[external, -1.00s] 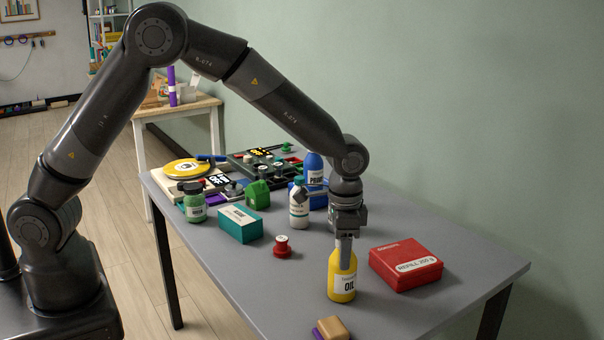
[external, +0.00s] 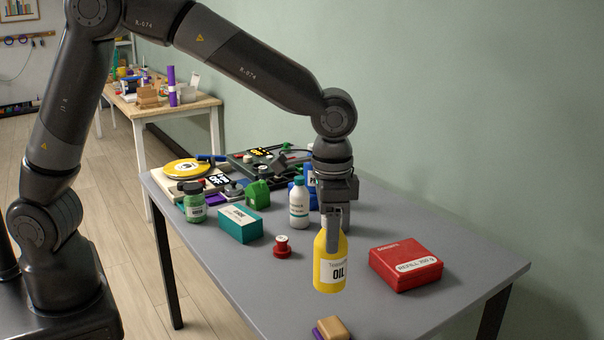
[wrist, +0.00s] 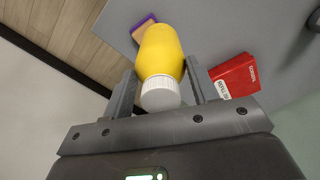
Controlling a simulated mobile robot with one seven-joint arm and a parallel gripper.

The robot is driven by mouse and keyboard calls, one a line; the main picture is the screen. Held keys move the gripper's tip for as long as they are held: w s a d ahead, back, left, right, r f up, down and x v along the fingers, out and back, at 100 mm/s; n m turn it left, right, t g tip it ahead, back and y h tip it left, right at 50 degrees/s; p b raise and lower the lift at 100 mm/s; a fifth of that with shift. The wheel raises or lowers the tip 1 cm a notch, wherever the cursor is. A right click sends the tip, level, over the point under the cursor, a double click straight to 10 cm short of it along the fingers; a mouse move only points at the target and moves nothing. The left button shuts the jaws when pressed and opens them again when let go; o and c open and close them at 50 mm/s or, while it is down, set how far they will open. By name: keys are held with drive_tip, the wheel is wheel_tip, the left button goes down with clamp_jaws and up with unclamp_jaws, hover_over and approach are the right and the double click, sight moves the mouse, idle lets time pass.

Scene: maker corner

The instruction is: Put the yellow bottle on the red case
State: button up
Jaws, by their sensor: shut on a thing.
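The yellow bottle (external: 330,268), labelled OIL, is held upright in my gripper (external: 332,222). It appears lifted off the grey table. In the wrist view the bottle (wrist: 160,55) with its white cap lies between the two fingers of my gripper (wrist: 160,92). The red case (external: 405,264) lies flat and closed on the table, to the right of the bottle and apart from it. The red case also shows in the wrist view (wrist: 234,76), right of the fingers. Its top looks bare.
A tan and purple block (external: 331,328) lies at the table's front edge. A red knob (external: 282,247), a teal box (external: 240,224), a white bottle (external: 299,207) and a green jar (external: 195,203) stand to the left. The grey table (external: 450,255) is clear around the red case.

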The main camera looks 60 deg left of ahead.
drive_tip(key=w+d+r, duration=0.2)
drive_tip(key=w+r, duration=0.3)
drive_tip(key=w, duration=0.7)
drive_tip(key=w+a+f, duration=0.6)
drive_tip(key=w+f, duration=0.2)
drive_tip(key=f, duration=0.2)
drive_tip(key=shift+w+a+f+n, duration=0.3)
drive_tip(key=shift+w+a+n, duration=0.05)
drive_tip(key=shift+w+n, duration=0.05)
drive_tip(key=shift+f, duration=0.1)
drive_tip(key=o, duration=1.5)
drive_tip(key=shift+o, duration=0.2)
